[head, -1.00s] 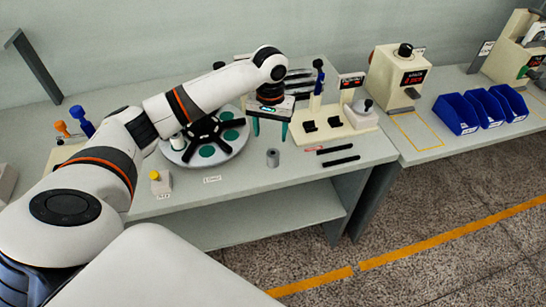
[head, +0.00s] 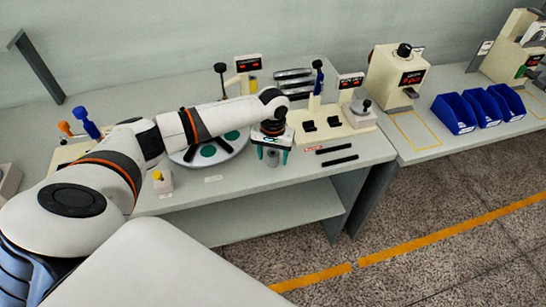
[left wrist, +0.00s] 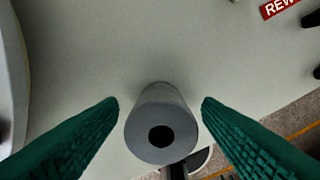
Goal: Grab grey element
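The grey element (left wrist: 162,122) is a small grey cylinder with a dark hole in its end. In the left wrist view it stands on the table between the two green fingers of my left gripper (left wrist: 160,108), with a gap on each side. In the head view the grey element (head: 272,158) shows below my left gripper (head: 272,156), partly hidden by it. My left gripper is open and points down over the element. My right gripper is not in view.
A round turntable with green pads (head: 210,152) is left of the gripper. A cream fixture (head: 325,122) with black holders stands to the right, with black bars (head: 340,161) before it. A yellow-topped block (head: 162,181) sits at the table's front left.

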